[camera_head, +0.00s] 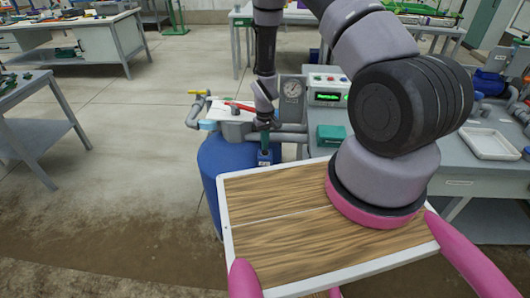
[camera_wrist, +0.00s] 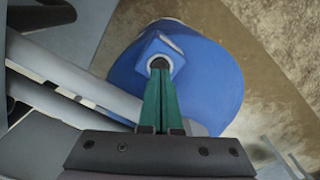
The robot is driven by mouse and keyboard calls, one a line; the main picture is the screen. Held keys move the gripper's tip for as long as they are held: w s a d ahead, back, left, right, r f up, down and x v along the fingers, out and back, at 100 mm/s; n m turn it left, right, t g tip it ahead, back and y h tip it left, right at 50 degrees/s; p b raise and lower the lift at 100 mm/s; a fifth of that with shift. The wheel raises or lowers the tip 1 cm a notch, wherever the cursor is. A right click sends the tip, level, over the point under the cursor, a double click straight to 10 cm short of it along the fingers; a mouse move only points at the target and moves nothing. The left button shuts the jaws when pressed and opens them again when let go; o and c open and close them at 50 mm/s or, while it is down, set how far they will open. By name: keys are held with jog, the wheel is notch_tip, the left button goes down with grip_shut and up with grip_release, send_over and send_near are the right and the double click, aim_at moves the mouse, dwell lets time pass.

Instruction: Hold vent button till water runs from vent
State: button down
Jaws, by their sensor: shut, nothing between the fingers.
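My gripper (camera_wrist: 160,75) is shut, its green fingers together with nothing between them. In the wrist view the fingertips lie at a pale ring with a dark centre (camera_wrist: 158,62) on a blue block (camera_wrist: 167,46). This looks like the vent button, and the tips overlap its lower edge. I cannot tell whether they press it. In the head view my gripper (camera_head: 264,143) points down at the small blue block (camera_head: 265,158) by the blue tank (camera_head: 213,162). The tank also shows in the wrist view (camera_wrist: 215,75). No running water shows; the vent outlet cannot be made out.
Grey pipes (camera_head: 291,137), a red lever (camera_head: 240,106) and a yellow-handled valve (camera_head: 198,93) crowd the tank top. A pressure gauge (camera_head: 292,88), a lit display panel (camera_head: 328,98) and a green box (camera_head: 331,135) stand to the right. Open floor lies left.

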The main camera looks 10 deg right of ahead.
aim_at(265, 152)
jog(key=shift+f, duration=0.95)
dwell(0.3)
jog(key=shift+r, duration=0.1)
dwell(4.5)
jog(key=shift+r, duration=3.45)
